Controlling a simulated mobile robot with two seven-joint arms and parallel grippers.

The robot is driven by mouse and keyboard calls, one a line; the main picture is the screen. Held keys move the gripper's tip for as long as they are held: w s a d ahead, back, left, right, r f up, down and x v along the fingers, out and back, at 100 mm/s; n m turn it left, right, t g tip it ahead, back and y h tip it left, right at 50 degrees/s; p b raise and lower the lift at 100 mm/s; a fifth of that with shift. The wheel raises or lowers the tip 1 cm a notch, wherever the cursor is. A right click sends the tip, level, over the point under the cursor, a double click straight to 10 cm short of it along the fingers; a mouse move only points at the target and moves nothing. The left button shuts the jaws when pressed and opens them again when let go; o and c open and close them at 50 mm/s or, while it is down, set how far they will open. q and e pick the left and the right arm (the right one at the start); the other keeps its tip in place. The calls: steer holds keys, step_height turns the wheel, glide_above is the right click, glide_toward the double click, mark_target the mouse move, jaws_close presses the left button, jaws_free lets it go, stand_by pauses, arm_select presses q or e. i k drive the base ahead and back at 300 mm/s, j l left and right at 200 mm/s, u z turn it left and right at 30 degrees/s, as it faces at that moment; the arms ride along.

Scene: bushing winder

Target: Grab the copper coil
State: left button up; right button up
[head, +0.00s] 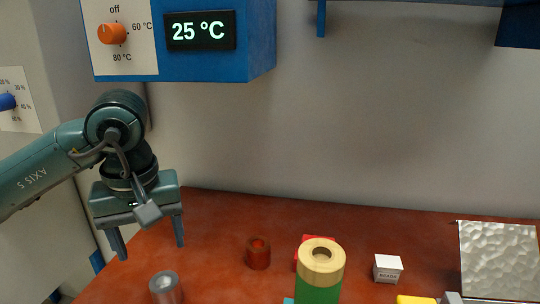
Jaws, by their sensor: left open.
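A small reddish-brown hollow cylinder (258,254), which looks like the copper coil, stands upright on the red-brown table (215,225). Its open top faces up. My left gripper (149,245) is at the left, pointing down with its two fingers spread and nothing between them. It is to the left of the coil and apart from it. My right gripper is not in view.
A grey metal cylinder (164,287) stands below my left gripper in the picture. Right of the coil are a green cylinder with a tan ring top (320,265), a red object (312,239), a white box (388,268) and a dimpled metal panel (498,260). A blue temperature unit (262,40) hangs above.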

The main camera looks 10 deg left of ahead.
mark_target(258, 248)
steer(key=k, duration=1.5)
